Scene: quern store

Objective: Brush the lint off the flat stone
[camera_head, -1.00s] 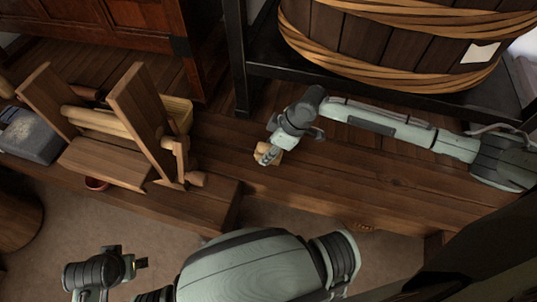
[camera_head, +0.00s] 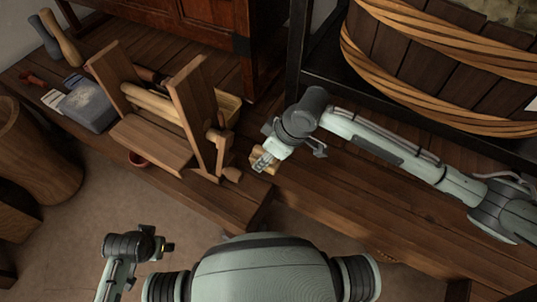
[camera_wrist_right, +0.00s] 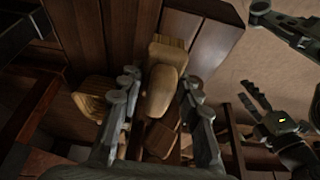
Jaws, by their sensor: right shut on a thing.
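The flat stone (camera_head: 90,106) is a grey slab lying on the wooden bench at the left in the head view. Pale specks, perhaps lint, cover part of its top. My right gripper (camera_head: 264,160) is over the bench, right of the wooden stand and well apart from the stone. It is shut on a pale wooden piece, seemingly the brush (camera_wrist_right: 161,88), which shows between its fingers in the right wrist view; no bristles can be made out. My left gripper (camera_head: 168,246) is empty, off the bench's front; its fingers look apart in the right wrist view (camera_wrist_right: 256,97).
A wooden stand (camera_head: 188,105) with a pale roller stands between my right gripper and the stone. Two pestle-like clubs (camera_head: 60,38) stand behind the stone. A large tub (camera_head: 430,60) is at the back right.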

